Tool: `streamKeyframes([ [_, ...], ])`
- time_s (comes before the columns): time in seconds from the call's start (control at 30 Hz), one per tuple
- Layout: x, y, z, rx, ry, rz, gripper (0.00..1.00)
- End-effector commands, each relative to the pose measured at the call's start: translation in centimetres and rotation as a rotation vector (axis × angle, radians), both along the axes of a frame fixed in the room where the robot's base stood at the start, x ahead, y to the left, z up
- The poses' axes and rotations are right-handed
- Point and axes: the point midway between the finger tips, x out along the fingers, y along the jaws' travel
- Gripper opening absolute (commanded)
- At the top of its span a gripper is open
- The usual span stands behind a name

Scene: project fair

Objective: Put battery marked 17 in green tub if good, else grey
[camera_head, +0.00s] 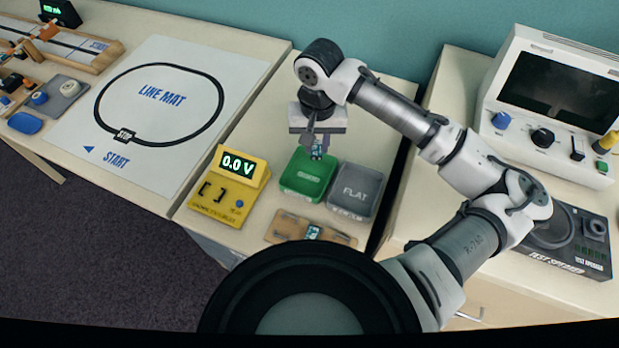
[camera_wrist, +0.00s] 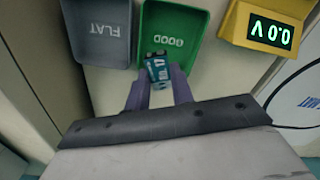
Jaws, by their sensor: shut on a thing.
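My gripper (camera_head: 317,146) is shut on a teal battery (camera_head: 317,154). In the wrist view the battery (camera_wrist: 157,67) shows the number 17 between the two fingers of my gripper (camera_wrist: 158,84). The green tub (camera_head: 303,191), labelled GOOD in the wrist view (camera_wrist: 190,11), is empty. The held battery overlaps the tub's back edge in both views; its height above it is hard to tell. The grey tub (camera_head: 354,197), labelled FLAT, stands to the right of the green one and is also empty in the wrist view (camera_wrist: 97,59).
A yellow tester (camera_head: 236,183) left of the tubs reads 0.0 V; its cradle looks empty. A wooden rack (camera_head: 285,226) in front holds another battery (camera_head: 314,232). A line mat (camera_head: 158,105) lies on the left table. An instrument (camera_head: 545,100) and test speaker (camera_head: 565,240) stand at right.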

Motion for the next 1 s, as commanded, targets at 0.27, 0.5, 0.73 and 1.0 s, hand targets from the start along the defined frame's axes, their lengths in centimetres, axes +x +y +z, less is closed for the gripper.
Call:
streamKeyframes([
  [0.27, 0.0, 0.0, -2.7, -0.001, 0.0, 0.0, 0.0],
  [0.5, 0.0, 0.0, -2.6, 0.0, 0.0, 0.0, 0.0],
  [0.73, 0.0, 0.0, -2.6, 0.0, 0.0, 0.001, 0.49],
  [1.0, 0.0, 0.0, -2.5, 0.0, 0.0, 0.001, 0.49],
])
